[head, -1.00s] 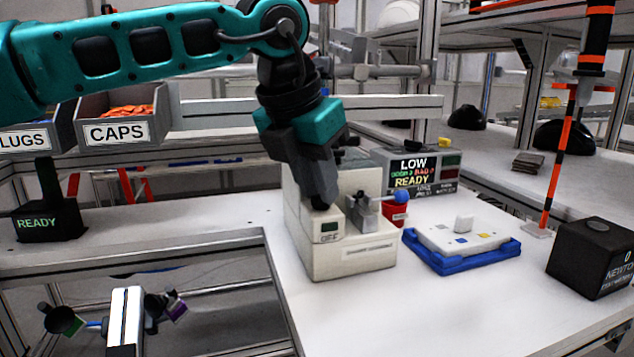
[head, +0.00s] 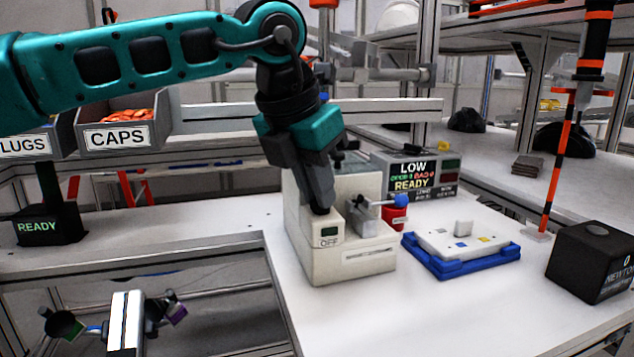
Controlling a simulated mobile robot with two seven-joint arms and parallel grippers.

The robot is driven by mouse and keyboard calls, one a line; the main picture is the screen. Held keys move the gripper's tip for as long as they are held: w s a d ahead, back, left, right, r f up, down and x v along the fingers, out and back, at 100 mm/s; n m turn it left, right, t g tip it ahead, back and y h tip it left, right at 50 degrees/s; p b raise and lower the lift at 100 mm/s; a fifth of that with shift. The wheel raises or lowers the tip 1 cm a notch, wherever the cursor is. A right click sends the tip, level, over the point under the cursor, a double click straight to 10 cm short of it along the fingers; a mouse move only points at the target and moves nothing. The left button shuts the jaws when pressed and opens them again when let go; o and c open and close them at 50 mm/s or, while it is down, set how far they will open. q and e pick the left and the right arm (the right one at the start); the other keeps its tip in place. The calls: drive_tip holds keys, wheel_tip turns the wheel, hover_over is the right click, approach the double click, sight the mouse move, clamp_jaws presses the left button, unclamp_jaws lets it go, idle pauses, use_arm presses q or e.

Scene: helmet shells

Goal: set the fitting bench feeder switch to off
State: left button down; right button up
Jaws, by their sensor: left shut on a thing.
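The bench feeder is a cream box (head: 355,268) standing on the white bench. Its front left corner carries a small dark green display (head: 329,231) with the label OFF below it. My left gripper (head: 321,209) comes down from above and is shut at the top of that corner, just above the display. The feeder switch is hidden by the fingertips, so its position cannot be seen. My right gripper is not in view.
A blue tray (head: 462,266) with a white plate lies right of the feeder. A red cup (head: 395,217) and a status panel (head: 418,172) stand close behind. A black box (head: 594,262) is at the right. The front bench is clear.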

use_arm(q)
drive_tip(key=m+p, duration=0.1)
drive_tip(key=m, duration=0.1)
drive_tip(key=m+g+h+p, duration=0.1)
drive_tip(key=m+p, duration=0.1)
drive_tip(key=shift+w+a+r, duration=0.15)
drive_tip(key=shift+w+r, duration=0.05)
drive_tip(key=shift+m+g+p, duration=0.3)
drive_tip(key=shift+m+p, duration=0.3)
drive_tip(key=shift+m, duration=0.1)
drive_tip(key=shift+f+m+p, duration=0.1)
drive_tip(key=shift+m+p, duration=0.3)
drive_tip(key=shift+m, duration=0.1)
drive_tip(key=shift+w+h, duration=0.1)
drive_tip(key=shift+h, duration=0.2)
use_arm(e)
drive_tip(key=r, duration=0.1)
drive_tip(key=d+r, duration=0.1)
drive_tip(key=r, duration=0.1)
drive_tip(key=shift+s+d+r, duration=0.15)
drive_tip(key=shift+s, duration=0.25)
use_arm(q)
drive_tip(key=c, duration=1.5)
unclamp_jaws()
drive_tip(key=shift+o, duration=0.2)
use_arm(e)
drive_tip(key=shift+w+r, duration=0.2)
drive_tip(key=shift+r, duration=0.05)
